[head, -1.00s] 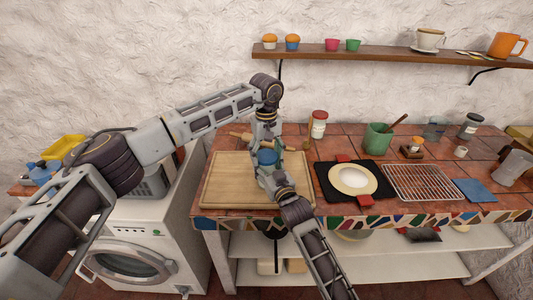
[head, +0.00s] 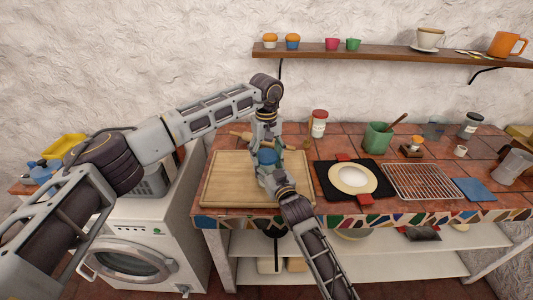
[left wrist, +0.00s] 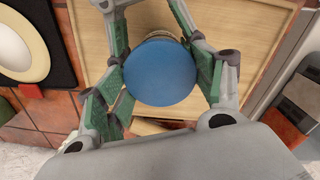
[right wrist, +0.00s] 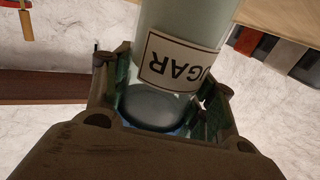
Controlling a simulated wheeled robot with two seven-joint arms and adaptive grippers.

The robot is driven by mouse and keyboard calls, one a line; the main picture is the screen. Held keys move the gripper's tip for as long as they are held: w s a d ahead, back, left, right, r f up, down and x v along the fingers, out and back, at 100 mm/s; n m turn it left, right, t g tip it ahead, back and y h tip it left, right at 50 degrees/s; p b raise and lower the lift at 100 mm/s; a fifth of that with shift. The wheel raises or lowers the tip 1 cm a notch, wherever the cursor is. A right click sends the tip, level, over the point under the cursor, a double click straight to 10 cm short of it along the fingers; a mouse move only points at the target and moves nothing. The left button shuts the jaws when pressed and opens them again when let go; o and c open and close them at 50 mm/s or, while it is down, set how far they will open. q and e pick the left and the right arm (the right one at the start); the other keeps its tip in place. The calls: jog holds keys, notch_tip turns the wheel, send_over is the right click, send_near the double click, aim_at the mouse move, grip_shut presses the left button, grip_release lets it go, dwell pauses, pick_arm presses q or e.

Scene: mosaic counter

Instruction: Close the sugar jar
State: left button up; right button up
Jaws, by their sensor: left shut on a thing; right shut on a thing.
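The sugar jar (right wrist: 185,40) is pale glass with a white SUGAR label, which appears upside down in the right wrist view. My right gripper (right wrist: 160,95) is shut around it; a dark grey round part shows between the fingers. The round blue lid (left wrist: 161,72) is between the fingers of my left gripper (left wrist: 160,82), shut on its sides. In the head view the blue lid (head: 267,157) is above the cutting board, with my left gripper (head: 267,143) above it and my right gripper (head: 268,176) just below. The arms hide most of the jar; I cannot tell whether the lid is seated.
The wooden cutting board (head: 222,180) lies under both grippers, with a rolling pin (head: 243,135) behind. To the right are a red-lidded jar (head: 318,124), a dark mat (head: 327,181) with a pale round item, a wire rack (head: 422,181) and a green pot (head: 377,139).

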pick_arm(q)
jog(key=shift+a+f, duration=0.15)
jog(key=shift+f, duration=0.4)
pick_arm(e)
jog(key=shift+s+a+r, duration=0.1)
jog(key=shift+a+r, duration=0.1)
jog(key=shift+r, duration=0.05)
pick_arm(q)
jog(key=o, duration=0.7)
jog(key=shift+o, duration=0.2)
pick_arm(e)
jog(key=shift+d, duration=0.1)
pick_arm(q)
jog(key=shift+r, duration=0.2)
pick_arm(e)
jog(key=shift+w, duration=0.2)
pick_arm(q)
jog(key=shift+r, duration=2.05)
pick_arm(e)
jog(key=shift+f, duration=0.15)
pick_arm(q)
jog(key=shift+c, duration=0.4)
jog(key=c, duration=1.3)
